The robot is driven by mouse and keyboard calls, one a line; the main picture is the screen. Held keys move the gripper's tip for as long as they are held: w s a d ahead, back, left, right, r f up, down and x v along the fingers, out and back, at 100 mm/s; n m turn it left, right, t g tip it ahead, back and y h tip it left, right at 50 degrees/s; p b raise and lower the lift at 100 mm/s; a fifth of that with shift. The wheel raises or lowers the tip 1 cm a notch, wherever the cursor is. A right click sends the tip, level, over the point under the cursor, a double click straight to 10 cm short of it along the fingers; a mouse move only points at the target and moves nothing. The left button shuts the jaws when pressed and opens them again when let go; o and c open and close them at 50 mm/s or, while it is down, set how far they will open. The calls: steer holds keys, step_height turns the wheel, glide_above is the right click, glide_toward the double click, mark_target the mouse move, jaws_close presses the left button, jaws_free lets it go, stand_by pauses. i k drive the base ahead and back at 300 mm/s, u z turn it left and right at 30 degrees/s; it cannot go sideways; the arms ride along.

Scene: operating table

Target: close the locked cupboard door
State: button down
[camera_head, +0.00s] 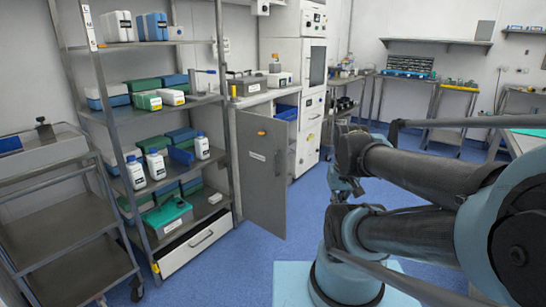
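The grey cupboard door (263,170) stands open, swung out from a low cabinet beside the shelf rack. It has a small orange round part near its top and a pale label in the middle. Part of the cupboard's inside shows to the right of the door, with a blue bin (286,112) near the top. My arm runs in from the right and reaches toward the middle of the view, right of the door and apart from it.
A metal shelf rack (219,100) with boxes and bottles stands left of the door, with a white drawer (196,243) at its foot. A trolley (62,222) stands at far left. A tall white cabinet (313,87) is behind the door. Blue floor (300,225) is free right of the door.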

mark_target(263, 159)
steer(key=u, duration=1.1)
steer(key=i, duration=1)
